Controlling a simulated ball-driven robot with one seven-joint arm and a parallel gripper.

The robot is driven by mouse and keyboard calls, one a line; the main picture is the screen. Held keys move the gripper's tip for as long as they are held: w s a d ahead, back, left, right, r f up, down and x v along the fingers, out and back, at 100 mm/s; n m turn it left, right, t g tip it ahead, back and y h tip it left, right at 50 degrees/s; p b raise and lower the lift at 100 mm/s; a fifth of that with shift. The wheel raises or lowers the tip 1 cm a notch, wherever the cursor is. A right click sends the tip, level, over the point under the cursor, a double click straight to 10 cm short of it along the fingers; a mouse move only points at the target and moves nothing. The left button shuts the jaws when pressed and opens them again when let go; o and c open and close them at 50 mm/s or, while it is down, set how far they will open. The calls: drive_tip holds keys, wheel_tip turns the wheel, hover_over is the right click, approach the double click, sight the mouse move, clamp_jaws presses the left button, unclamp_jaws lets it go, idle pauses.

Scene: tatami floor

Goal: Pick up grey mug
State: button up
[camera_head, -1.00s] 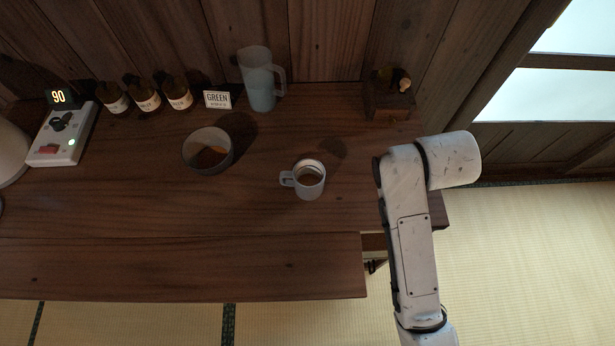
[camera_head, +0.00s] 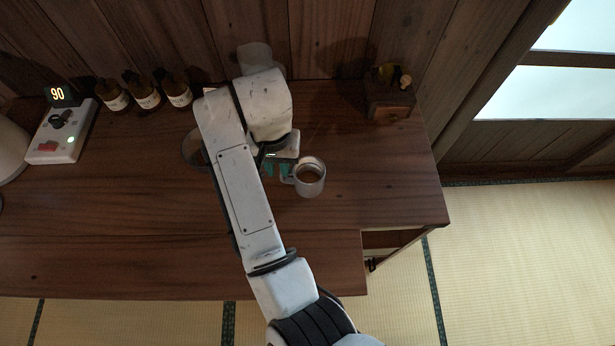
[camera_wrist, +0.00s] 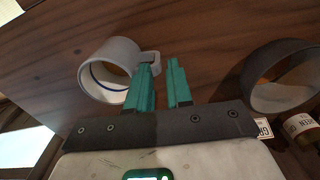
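The grey mug (camera_head: 310,180) stands upright on the wooden table, with brownish contents showing in the head view. Its handle points left in that view. In the wrist view the mug (camera_wrist: 104,72) is at the upper left, its handle close to the left fingertip. In the head view the gripper (camera_head: 278,170) is just left of the mug, beside the handle, partly hidden by my arm. Whether a finger touches the handle I cannot tell.
A dark bowl (camera_wrist: 283,85) is right of the fingers in the wrist view; my arm mostly covers it in the head view. A pitcher (camera_head: 255,57), labelled bottles (camera_head: 147,97) and a small wooden box (camera_head: 390,103) stand along the back wall. The table right of the mug is clear.

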sight(303, 178)
drive_tip(key=shift+w+d+f+p, duration=0.1)
drive_tip(key=shift+w+f+p, duration=0.1)
drive_tip(key=shift+f, duration=1.5)
drive_tip(key=shift+w+d+f+p, duration=0.1)
drive_tip(key=shift+f+p, duration=0.1)
drive_tip(key=shift+f, duration=1.45)
drive_tip(key=shift+c, duration=0.3)
clamp_jaws()
